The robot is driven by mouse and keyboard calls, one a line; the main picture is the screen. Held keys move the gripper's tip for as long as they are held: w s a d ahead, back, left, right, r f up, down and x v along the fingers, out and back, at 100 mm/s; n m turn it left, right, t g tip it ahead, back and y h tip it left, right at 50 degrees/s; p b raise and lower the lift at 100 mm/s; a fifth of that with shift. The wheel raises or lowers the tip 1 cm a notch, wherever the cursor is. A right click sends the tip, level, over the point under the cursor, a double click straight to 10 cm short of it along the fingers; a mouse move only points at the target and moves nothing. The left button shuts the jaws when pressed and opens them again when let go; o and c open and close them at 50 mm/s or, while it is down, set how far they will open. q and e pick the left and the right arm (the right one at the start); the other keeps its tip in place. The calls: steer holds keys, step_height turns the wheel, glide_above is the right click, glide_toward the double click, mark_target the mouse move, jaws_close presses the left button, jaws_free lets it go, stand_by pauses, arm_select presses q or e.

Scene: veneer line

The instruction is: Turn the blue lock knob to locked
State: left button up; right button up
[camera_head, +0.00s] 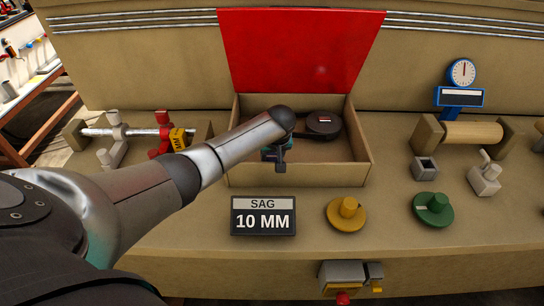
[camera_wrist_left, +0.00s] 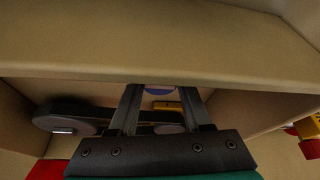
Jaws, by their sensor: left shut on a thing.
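The blue lock knob (camera_wrist_left: 158,91) shows only as a small blue patch between my left fingertips in the left wrist view. My left gripper (camera_head: 277,153) reaches over the left part of the open box (camera_head: 310,174) in the head view. It is shut on the blue knob, with the two fingers on either side of it. The arm and gripper hide the knob in the head view, and its turn position cannot be told. A yellow piece (camera_wrist_left: 168,105) shows beside the knob between the fingers. My right gripper is not in view.
The box's red lid (camera_head: 300,50) stands open. A dark belt with a round pulley (camera_head: 322,124) lies inside. A sign (camera_head: 263,216) reads "SAG 10 MM". A yellow knob (camera_head: 347,213) and a green knob (camera_head: 433,209) stand right of it. A red-and-yellow clamp (camera_head: 172,141) stands left.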

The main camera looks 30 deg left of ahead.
arm_select(q)
jaws_close()
